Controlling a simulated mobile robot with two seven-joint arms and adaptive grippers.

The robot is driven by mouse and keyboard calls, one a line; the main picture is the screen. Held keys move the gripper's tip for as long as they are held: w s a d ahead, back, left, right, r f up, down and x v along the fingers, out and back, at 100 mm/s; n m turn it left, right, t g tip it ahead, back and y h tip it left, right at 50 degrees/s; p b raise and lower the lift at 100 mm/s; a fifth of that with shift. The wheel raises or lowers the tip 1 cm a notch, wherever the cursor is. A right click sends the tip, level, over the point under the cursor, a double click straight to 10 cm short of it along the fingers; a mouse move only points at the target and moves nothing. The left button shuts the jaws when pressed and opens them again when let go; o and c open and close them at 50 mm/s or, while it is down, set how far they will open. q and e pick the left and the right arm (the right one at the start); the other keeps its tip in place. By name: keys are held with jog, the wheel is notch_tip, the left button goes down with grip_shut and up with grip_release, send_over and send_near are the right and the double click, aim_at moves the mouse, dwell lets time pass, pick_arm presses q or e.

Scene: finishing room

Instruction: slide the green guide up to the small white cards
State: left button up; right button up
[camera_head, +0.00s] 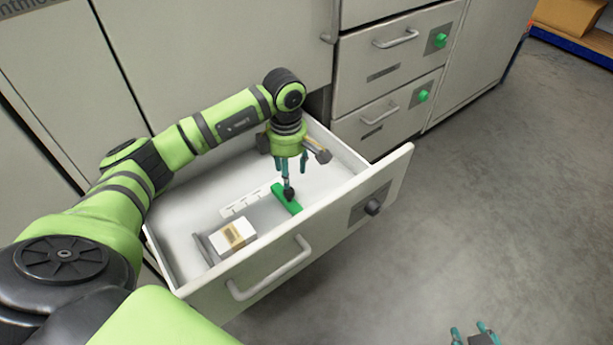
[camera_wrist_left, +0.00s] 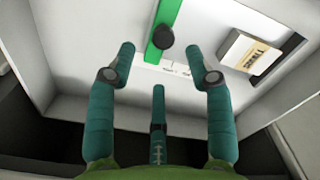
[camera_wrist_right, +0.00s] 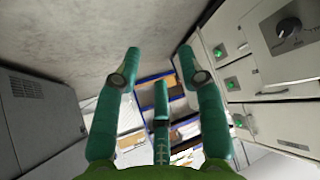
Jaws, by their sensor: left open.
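The green guide (camera_head: 282,198) is a narrow bar with a dark round knob, lying across the floor of an open white drawer (camera_head: 345,203). The small white cards (camera_head: 244,231) form a banded stack to its left, with a clear gap between them. In the left wrist view the guide (camera_wrist_left: 168,14) and knob lie just beyond the fingertips, and the cards (camera_wrist_left: 238,48) lie to the right. My left gripper (camera_head: 290,175) points down over the guide, open, its fingers apart around empty space. My right gripper (camera_head: 474,332) is outside the drawer, open and empty (camera_wrist_right: 160,65).
A dark divider (camera_head: 205,250) stands at the left of the cards. A pale marked strip (camera_head: 243,203) lies on the drawer floor behind the gap. The drawer's front wall has a handle (camera_head: 270,270) and a dark knob (camera_head: 373,207). Closed drawers with green knobs (camera_head: 440,40) stand behind.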

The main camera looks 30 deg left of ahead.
aim_at(289, 190)
pick_arm(q)
jog(key=shift+s+f, duration=0.1)
jog(key=shift+f, duration=0.25)
notch_tip(289, 190, down, 6)
jog(key=shift+s+a+r+b, duration=0.1)
jog(key=shift+s+b, duration=0.05)
jog(key=shift+b, duration=0.75)
jog(key=shift+f, duration=0.25)
pick_arm(e)
jog(key=w+a+r+t+y, duration=0.2)
jog(key=w+a+r+t, duration=0.2)
jog(key=r, duration=0.5)
jog(key=shift+w+a+n+t, duration=0.15)
jog(key=shift+w+n+t, duration=0.4)
jog(key=shift+t, duration=0.55)
jog(key=shift+w, duration=0.1)
pick_arm(q)
grip_shut()
